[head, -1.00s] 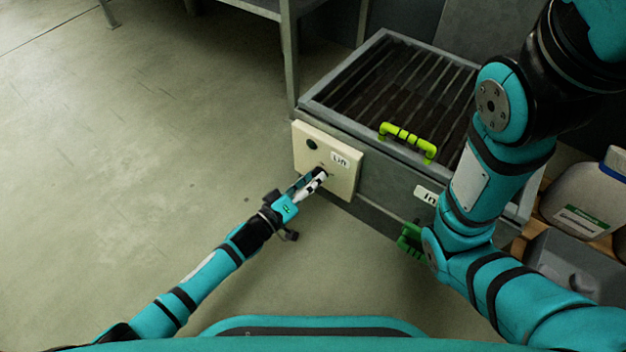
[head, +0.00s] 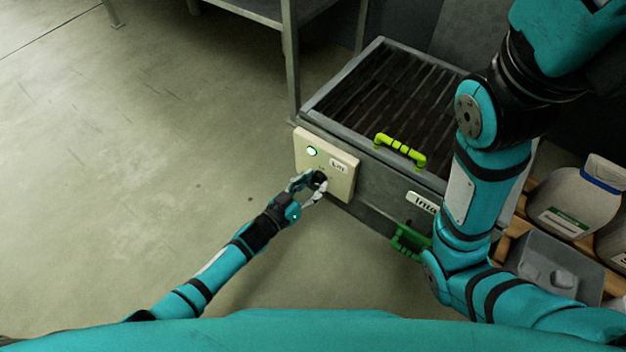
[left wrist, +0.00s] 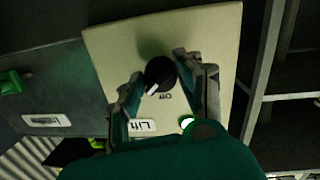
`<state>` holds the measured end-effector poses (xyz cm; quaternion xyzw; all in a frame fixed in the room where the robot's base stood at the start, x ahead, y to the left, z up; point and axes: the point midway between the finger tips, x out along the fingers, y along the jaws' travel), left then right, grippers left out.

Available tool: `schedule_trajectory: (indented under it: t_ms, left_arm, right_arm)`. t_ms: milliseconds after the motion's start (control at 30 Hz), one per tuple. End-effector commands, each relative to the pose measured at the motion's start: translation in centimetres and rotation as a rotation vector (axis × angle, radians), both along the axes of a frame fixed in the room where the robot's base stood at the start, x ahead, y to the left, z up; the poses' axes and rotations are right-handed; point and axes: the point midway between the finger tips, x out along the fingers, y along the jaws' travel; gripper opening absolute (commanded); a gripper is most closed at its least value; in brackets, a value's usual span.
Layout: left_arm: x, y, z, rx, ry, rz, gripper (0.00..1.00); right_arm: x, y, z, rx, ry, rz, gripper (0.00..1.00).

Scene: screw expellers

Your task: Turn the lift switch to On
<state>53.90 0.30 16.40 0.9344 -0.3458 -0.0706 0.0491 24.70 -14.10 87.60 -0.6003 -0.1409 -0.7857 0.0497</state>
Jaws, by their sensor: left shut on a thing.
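The lift switch is a black round knob (left wrist: 160,73) with a white pointer mark on a cream panel (head: 340,168). In the left wrist view the pointer slants down and left, and small lettering shows beside it. A "Lift" label (head: 338,166) is on the panel. The round lamp (head: 311,151) is lit green, and it also glows in the left wrist view (left wrist: 187,124). My left gripper (head: 313,186) is at the panel with its fingers on either side of the knob, shut on it. My right gripper is not in view.
The panel is on the front of a grey slatted-top unit with a yellow-green handle (head: 400,151). A green handle (head: 410,240) is lower on its front, near my right arm. Jugs (head: 575,200) stand at the right. Open floor lies left.

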Motion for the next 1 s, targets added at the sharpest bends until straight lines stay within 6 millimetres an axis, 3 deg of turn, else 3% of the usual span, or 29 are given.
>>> schedule_trajectory:
  t_ms: [400,967,1000]
  left_arm:
    - [-0.01,0.06,0.04,0.158,-0.114,0.001,0.04]
    - [0.02,0.07,0.00,0.182,-0.132,0.000,0.04]
    - [0.02,0.07,0.00,0.182,-0.132,0.000,0.40]
  right_arm:
    - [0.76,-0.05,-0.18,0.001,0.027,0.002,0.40]
    - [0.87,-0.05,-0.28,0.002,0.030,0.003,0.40]
    - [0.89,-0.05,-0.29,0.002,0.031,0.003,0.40]
